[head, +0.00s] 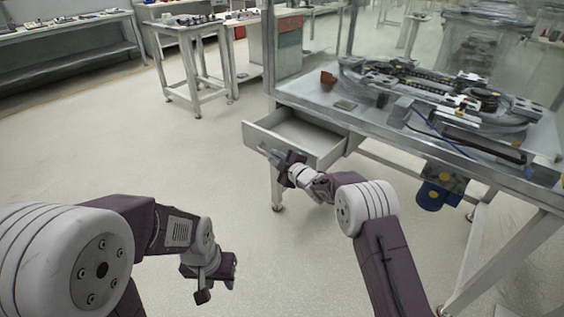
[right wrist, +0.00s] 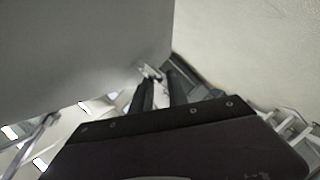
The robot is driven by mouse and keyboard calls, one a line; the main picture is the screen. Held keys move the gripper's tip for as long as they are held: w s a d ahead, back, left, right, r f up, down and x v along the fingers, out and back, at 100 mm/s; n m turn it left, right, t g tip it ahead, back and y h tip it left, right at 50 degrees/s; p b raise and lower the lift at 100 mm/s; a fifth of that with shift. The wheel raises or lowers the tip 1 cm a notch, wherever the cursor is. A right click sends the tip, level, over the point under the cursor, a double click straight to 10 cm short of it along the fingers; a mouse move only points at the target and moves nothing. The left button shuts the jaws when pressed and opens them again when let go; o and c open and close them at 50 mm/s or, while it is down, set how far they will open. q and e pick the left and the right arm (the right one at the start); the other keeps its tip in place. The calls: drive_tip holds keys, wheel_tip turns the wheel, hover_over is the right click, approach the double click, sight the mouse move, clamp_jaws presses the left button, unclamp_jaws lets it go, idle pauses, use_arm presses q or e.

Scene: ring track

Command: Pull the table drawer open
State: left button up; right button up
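The table drawer (head: 291,138) is pulled out from under the table at its left end. Its inside shows and looks empty. My right gripper (head: 283,160) is at the drawer's front, by the handle (head: 268,154). In the right wrist view, the two dark fingers (right wrist: 162,88) reach along the grey drawer front (right wrist: 85,50), with a small gap between them and the light handle (right wrist: 151,72) at their tips. Whether they clamp the handle is unclear. My left gripper (head: 219,284) hangs low over the floor, away from the drawer, fingers apart and empty.
The table (head: 375,128) carries a ring track (head: 440,85) and small parts, with clear panels above it. A table leg (head: 277,190) stands below the drawer. A small side table (head: 188,30) and benches stand behind. The floor left of the drawer is clear.

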drive_tip(key=p+v, duration=0.1)
drive_tip(key=v, duration=0.7)
drive_tip(key=shift+p, duration=0.35)
drive_tip(key=shift+f, duration=0.1)
